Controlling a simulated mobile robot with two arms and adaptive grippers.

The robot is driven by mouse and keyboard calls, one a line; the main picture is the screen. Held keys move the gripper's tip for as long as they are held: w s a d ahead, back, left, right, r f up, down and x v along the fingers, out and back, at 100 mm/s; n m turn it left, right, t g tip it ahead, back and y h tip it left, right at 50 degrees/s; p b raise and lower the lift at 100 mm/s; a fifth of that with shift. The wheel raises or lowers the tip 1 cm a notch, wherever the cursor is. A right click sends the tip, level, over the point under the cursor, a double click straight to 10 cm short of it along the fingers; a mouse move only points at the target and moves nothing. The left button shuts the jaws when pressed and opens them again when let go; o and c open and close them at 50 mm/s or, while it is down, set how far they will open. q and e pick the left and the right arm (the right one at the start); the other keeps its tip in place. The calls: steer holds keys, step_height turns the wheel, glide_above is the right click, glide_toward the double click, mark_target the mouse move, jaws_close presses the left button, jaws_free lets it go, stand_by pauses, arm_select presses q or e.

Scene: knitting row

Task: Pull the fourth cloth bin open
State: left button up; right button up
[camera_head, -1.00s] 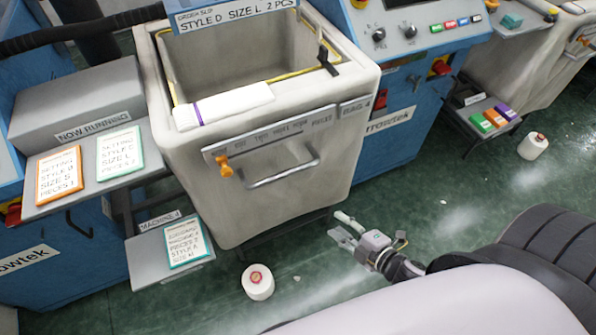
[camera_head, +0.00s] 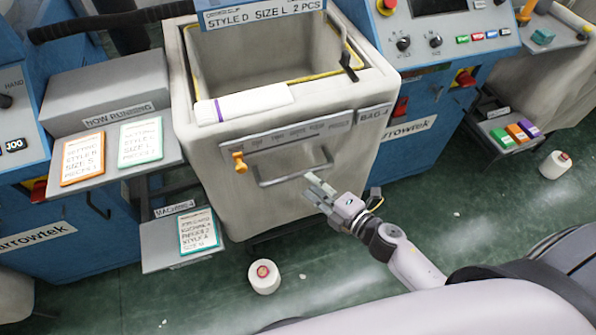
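The cloth bin (camera_head: 225,178), a pale fabric box labelled "BAG 4", stands in the middle under a machine. Its top is open, and a folded white cloth (camera_head: 243,103) with a purple band lies across its front edge. A metal bar handle (camera_head: 290,176) is on its front, below a label strip with an orange marker (camera_head: 240,162). My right gripper (camera_head: 313,185) is in front of the bin, its fingertips close to the handle's lower right part. The fingers look parted with nothing between them. Whether they touch the handle I cannot tell. My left gripper is not in view.
A white yarn cone (camera_head: 264,277) stands on the green floor in front of the bin, another (camera_head: 555,165) at the right. A grey shelf (camera_head: 155,232) with a card juts out left of the bin. Blue machines (camera_head: 425,110) flank it. Floor in front is mostly clear.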

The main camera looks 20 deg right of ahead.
mark_target(298, 173)
steer(key=x, duration=0.6)
steer(key=shift+w+a, duration=0.1)
steer(key=shift+w, duration=0.1)
steer(key=shift+f, duration=0.1)
jaws_close()
stand_by(0.5)
